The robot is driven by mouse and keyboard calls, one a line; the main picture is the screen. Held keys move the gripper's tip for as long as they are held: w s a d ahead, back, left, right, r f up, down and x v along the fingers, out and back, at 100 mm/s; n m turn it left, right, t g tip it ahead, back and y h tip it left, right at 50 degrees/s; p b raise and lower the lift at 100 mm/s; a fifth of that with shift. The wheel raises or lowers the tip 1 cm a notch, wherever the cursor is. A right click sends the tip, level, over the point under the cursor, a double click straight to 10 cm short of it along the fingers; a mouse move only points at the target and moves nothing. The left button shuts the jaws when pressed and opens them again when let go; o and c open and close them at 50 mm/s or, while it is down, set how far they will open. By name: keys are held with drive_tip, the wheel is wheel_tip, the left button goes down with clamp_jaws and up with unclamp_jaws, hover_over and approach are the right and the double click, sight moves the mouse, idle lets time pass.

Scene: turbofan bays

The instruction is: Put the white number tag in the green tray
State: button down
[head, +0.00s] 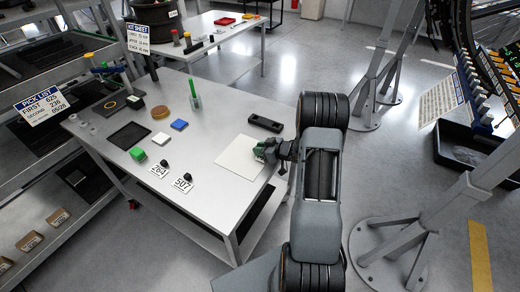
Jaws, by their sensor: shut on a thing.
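Two white number tags lie near the front edge of the grey table: one reads 264 (158,171), the other 507 (182,187). Each has a small black knob beside it. My gripper (262,152) is over the right edge of a white square sheet (238,158), to the right of both tags. It is shut on a small green thing, partly hidden by the fingers; its exact shape is unclear. I cannot make out a green tray; a small green block (138,153) lies left of the tags.
On the table (225,108) are a black shallow tray (142,134), a white block (161,139), a blue block (179,125), an amber disc (160,112), a green upright tool (194,94) and a black holder (264,122). A red tray (224,21) is on the far table.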

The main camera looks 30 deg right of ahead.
drive_tip(key=shift+f, duration=0.3)
drive_tip(key=shift+f, duration=0.2)
drive_tip(key=c, duration=1)
unclamp_jaws()
drive_tip(key=shift+r, duration=0.1)
